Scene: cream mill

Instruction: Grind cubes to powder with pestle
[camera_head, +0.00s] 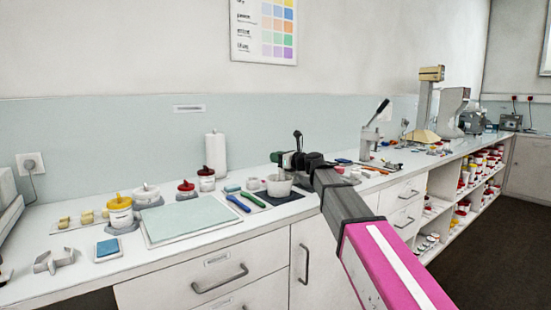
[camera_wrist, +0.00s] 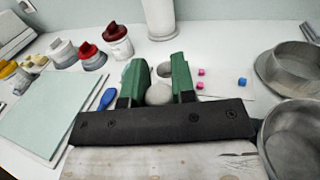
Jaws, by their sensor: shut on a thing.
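My gripper (camera_head: 284,160) is over the counter near a small pale mortar (camera_head: 279,187). In the wrist view, the green fingers of my gripper (camera_wrist: 157,65) are shut on a pale grey, rounded piece that looks like the pestle (camera_wrist: 158,93). Its far end is hidden. Grey round bowls (camera_wrist: 297,130) stand at the right edge of the wrist view, cut off by the frame. I cannot tell which is the mortar.
A pale green mat (camera_head: 190,218) lies to the left. A lever press (camera_head: 372,135) stands further right.

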